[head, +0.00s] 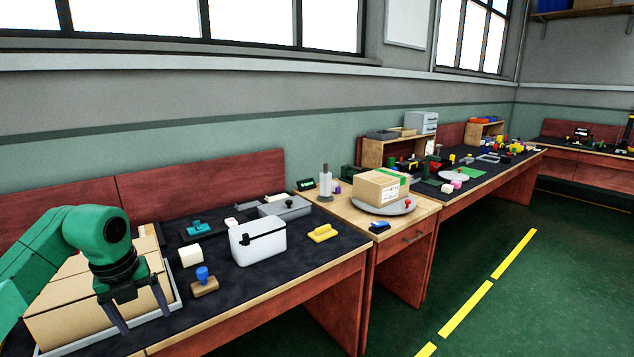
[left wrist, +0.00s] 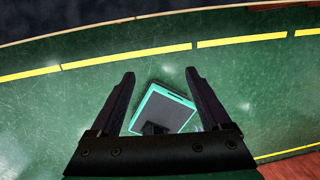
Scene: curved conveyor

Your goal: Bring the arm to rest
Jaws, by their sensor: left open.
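My green left arm comes in from the left in the head view. Its dark left gripper (head: 141,316) points down, with its two fingers spread and nothing between them. It appears in front of a large cardboard box (head: 70,307) in a light tray (head: 176,304) at the near end of the bench. I cannot tell whether it touches the box. In the left wrist view the open fingers (left wrist: 163,78) frame the green floor and a teal-edged grey shape, perhaps part of my own body. My right gripper is not in view.
On the dark bench mat (head: 265,285) are a white lidded box (head: 258,243), a blue-knobbed stamp (head: 204,281), a cream block (head: 190,255) and a yellow-handled tool (head: 322,233). A parcel (head: 381,188) sits on a round grey plate farther right. The green floor (head: 520,290) is clear.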

